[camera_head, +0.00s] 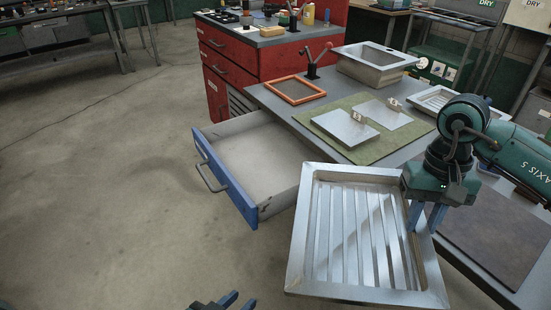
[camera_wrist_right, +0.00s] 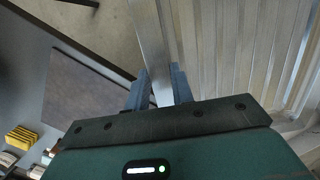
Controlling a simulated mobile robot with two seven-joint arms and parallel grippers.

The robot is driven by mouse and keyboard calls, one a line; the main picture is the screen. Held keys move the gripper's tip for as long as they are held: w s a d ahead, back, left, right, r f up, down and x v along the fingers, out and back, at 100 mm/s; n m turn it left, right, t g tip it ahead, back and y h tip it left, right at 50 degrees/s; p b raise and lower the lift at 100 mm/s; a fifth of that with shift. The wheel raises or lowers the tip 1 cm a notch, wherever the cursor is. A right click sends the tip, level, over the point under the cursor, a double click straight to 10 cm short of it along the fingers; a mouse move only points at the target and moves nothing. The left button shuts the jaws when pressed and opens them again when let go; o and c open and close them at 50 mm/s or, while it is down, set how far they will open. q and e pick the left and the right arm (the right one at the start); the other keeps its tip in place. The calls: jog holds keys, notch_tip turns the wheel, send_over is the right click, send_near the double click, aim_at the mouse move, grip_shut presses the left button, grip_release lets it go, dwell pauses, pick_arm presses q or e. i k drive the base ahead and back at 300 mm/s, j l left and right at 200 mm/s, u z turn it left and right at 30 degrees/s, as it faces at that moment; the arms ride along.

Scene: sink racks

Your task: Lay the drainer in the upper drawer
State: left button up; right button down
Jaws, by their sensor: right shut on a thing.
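The drainer (camera_head: 352,232) is a ribbed metal tray with a raised rim, held in the air in front of the bench. My right gripper (camera_head: 424,215) is shut on its right rim. The right wrist view shows the rim between the blue fingers (camera_wrist_right: 160,88) and the drainer's ribs (camera_wrist_right: 240,45) beside them. The upper drawer (camera_head: 224,177) has a blue front with a handle and is pulled open, with its visible floor empty. The drainer is to the right of and nearer than the drawer, hiding part of its right end. My left gripper (camera_head: 232,300) is at the bottom edge, fingers apart, empty.
The bench top holds an orange frame (camera_head: 295,90), a green mat (camera_head: 328,131) with two flat plates, a metal basin (camera_head: 375,64) and another ribbed tray (camera_head: 437,98). A red cabinet (camera_head: 270,60) stands behind the drawer. The floor to the left is clear.

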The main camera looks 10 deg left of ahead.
aim_at(273, 158)
jog(key=i+j+u, duration=0.2)
jog(key=u, duration=0.2)
jog(key=i+u, duration=0.35)
jog(key=i+j, duration=0.1)
jog(key=i, duration=0.3)
